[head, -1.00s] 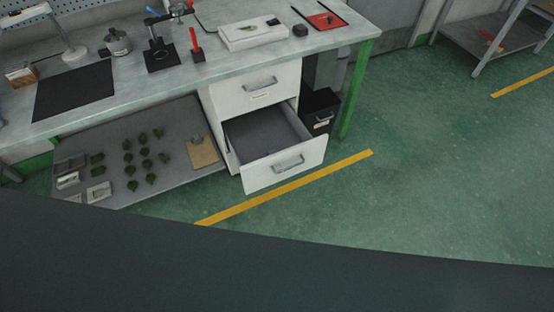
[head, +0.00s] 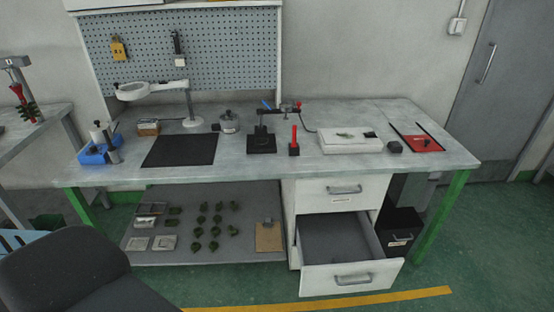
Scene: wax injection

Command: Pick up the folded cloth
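I cannot make out a folded cloth for certain in the head view. The workbench (head: 300,168) stands ahead with small tools on its top. The lower drawer (head: 352,279) of the white cabinet under it is pulled open, and its grey inside (head: 335,240) looks empty. The upper drawer (head: 343,190) is shut. Neither of my grippers shows in the view.
A black mat (head: 180,150), a white box (head: 350,141) and a red mat (head: 418,140) lie on the bench. Several green pieces lie on the lower shelf (head: 250,195). A dark chair (head: 65,272) stands at the front left.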

